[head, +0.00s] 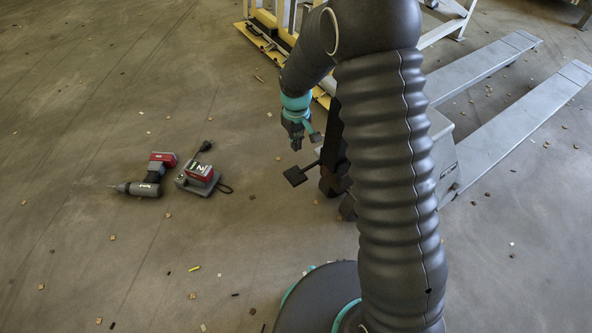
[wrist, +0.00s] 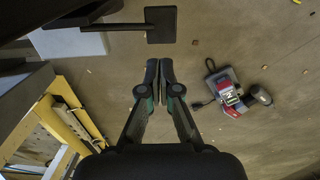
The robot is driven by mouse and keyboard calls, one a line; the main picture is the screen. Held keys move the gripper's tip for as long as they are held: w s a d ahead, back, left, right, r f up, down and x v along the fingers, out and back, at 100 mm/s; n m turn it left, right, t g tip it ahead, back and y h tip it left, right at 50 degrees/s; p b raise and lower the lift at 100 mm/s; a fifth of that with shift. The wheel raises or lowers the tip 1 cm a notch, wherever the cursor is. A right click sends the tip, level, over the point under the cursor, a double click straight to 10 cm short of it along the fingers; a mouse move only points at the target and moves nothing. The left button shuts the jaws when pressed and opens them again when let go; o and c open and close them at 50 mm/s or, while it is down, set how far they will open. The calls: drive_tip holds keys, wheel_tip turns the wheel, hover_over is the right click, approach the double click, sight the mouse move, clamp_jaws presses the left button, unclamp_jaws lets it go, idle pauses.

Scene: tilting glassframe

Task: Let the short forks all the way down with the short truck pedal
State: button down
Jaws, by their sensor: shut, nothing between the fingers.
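The short truck's pedal is a flat dark square plate (head: 295,176) on a thin rod in the head view. It also shows as a dark square (wrist: 161,25) at the top of the wrist view. The short forks (head: 535,115) are two long grey bars at the upper right, partly behind my arm, close to the floor; their exact height I cannot tell. My gripper (head: 296,145) is shut and empty, pointing down near the pedal and apart from it. In the wrist view the fingertips (wrist: 159,68) are together, with the pedal plate beyond them.
A red and grey drill (head: 146,180) and a battery charger (head: 198,178) lie on the floor at left. A yellow-edged frame (head: 262,38) stands behind my gripper. Small chips litter the floor. The floor left of the pedal is mostly clear.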

sight(296, 175)
wheel_tip(296, 175, down, 14)
drive_tip(key=shift+b, duration=0.4)
idle(0.3)
drive_tip(key=shift+f, duration=0.1)
drive_tip(key=f+b, duration=0.1)
drive_tip(key=d+f+b, duration=0.1)
drive_tip(key=f+b, duration=0.3)
drive_tip(key=shift+w+d+f, duration=0.15)
drive_tip(key=shift+w+f, duration=0.1)
drive_tip(key=shift+w, duration=0.15)
drive_tip(key=shift+s+f, duration=0.15)
drive_tip(key=shift+s, duration=0.1)
idle(1.5)
drive_tip(key=s+a+r+p, duration=0.1)
drive_tip(key=a+r, duration=0.1)
drive_tip(key=r, duration=0.4)
drive_tip(key=s+a+r+p, duration=0.1)
drive_tip(key=a+r+p, duration=0.1)
drive_tip(key=r, duration=0.5)
drive_tip(key=shift+s+a+r, duration=0.2)
drive_tip(key=shift+s+r, duration=0.05)
drive_tip(key=shift+s, duration=0.05)
